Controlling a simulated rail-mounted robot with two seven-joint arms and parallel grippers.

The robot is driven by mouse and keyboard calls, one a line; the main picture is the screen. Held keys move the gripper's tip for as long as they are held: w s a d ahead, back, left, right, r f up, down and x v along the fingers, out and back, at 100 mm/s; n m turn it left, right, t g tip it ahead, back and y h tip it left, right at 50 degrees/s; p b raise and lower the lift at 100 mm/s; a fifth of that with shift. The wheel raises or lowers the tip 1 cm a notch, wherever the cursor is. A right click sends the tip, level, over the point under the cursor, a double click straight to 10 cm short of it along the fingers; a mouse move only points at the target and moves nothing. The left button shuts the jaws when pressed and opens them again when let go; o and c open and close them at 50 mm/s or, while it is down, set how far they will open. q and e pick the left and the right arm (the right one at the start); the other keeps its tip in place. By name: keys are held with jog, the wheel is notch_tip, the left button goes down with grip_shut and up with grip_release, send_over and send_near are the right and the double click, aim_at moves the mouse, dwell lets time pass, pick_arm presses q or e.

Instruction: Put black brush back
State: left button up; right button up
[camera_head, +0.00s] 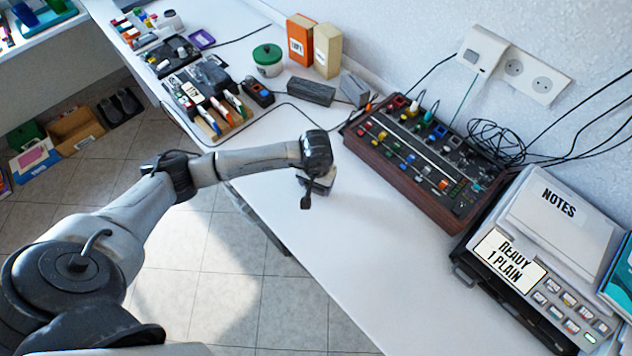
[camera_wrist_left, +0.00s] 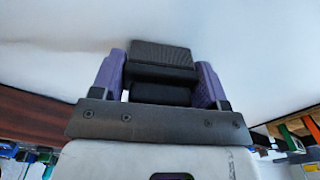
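My left gripper (camera_head: 318,186) is over the white desk, left of the mixing console, pointing down. In the left wrist view its two purple fingers are on either side of a black block-like thing, which I take to be the black brush (camera_wrist_left: 160,58); they appear to press on its sides. In the head view a small dark part of the brush (camera_head: 306,202) hangs below the wrist; the rest is hidden by the gripper. I cannot tell whether it touches the desk. My right gripper is not in view.
A wood-sided console (camera_head: 425,160) with coloured knobs stands to the right. A holder (camera_head: 208,105) with pens, a dark grey block (camera_head: 311,92), a green-lidded jar (camera_head: 268,60) and two boxes (camera_head: 300,40) stand behind. The front desk (camera_head: 330,255) is clear.

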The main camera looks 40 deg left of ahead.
pick_arm(q)
jog(key=o, duration=0.4)
jog(key=shift+r, duration=0.1)
